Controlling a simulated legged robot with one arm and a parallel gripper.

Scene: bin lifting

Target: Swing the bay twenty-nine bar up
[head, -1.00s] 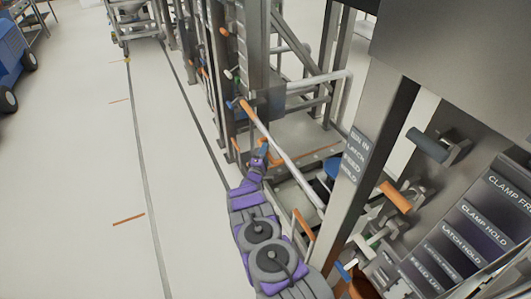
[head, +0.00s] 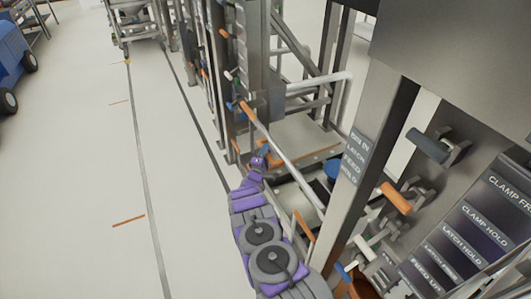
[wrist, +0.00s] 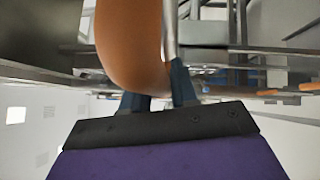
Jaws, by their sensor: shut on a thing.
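A long pale grey bar (head: 285,164) with an orange grip (head: 247,109) at its upper end slants across the front of the frame in the head view. My gripper (head: 263,150) is beside the bar, a little below the orange grip. In the wrist view an orange grip (wrist: 130,45) fills the upper middle, close to the camera. My gripper (wrist: 160,95) has its two dark fingers at the lower end of this grip and is shut on the bar. The exact contact is partly hidden. No bay number is readable.
A grey post (head: 370,165) with a label plate stands right of my arm. An orange handle (head: 396,197), a dark handle (head: 428,145) and a panel of clamp and latch labels (head: 470,235) are at the right. The floor (head: 90,170) at left is clear. A blue cart (head: 12,55) stands far left.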

